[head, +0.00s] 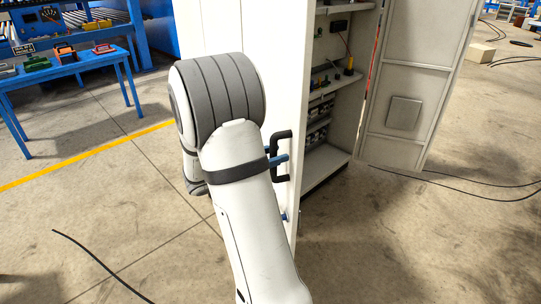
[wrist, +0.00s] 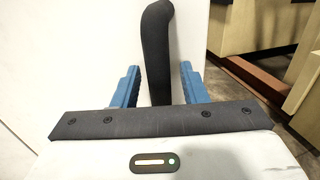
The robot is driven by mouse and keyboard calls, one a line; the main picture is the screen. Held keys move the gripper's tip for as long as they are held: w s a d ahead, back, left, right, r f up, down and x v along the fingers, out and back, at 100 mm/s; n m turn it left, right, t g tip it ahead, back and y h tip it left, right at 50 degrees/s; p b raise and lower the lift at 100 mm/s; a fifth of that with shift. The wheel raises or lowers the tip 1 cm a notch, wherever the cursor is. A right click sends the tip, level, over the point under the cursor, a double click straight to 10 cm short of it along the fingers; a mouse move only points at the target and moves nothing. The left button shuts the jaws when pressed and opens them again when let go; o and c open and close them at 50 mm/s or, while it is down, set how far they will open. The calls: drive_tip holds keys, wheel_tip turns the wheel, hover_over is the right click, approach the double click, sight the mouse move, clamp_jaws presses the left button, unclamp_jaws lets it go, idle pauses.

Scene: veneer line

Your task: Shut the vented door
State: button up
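A tall pale cabinet stands open in the head view. Its near white door (head: 278,80) stands swung out and has a black bar handle (head: 284,150); no vents show on the part I see. The far door (head: 412,85), at the right, is also swung open and bears a square grey panel that may be a vent. My gripper (wrist: 160,70) is at the near door's handle. In the wrist view its blue fingers stand on either side of the black handle (wrist: 157,35), with a gap visible at the right finger. My arm hides part of the near door.
Cabinet shelves (head: 325,90) hold small parts and wiring. A blue table (head: 62,70) with tools stands at the left, beyond a yellow floor line (head: 85,157). Black cables (head: 440,184) lie on the floor at the right. The floor before the cabinet is mostly clear.

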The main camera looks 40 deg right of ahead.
drive_tip(key=shift+c, duration=0.3)
clamp_jaws()
